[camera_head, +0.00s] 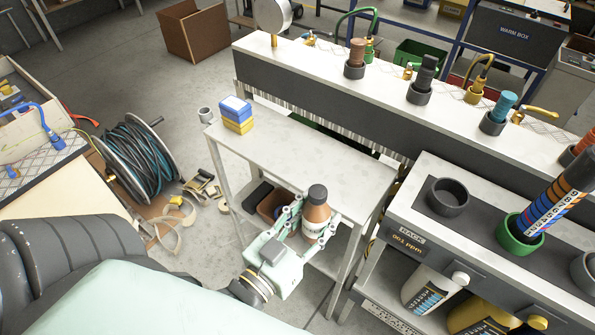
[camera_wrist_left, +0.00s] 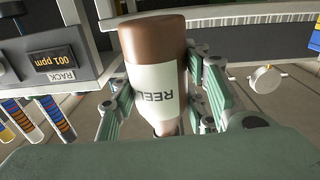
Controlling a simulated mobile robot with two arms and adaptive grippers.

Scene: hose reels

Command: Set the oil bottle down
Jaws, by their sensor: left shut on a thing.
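The oil bottle (camera_head: 316,211) is brown with a dark top and a white label. In the head view it stands roughly upright at the near edge of the small white table (camera_head: 285,150). My left gripper (camera_head: 308,226) is shut around it, one finger on each side. In the left wrist view the bottle (camera_wrist_left: 155,65) fills the middle, its label showing "REEL", between the fingers of my left gripper (camera_wrist_left: 163,100). Its lower end is hidden in the head view, and I cannot tell whether it touches anything. My right gripper is not in view.
The rack (camera_head: 410,220) stands close on the right. A hose reel (camera_head: 140,158) is on the floor at left.

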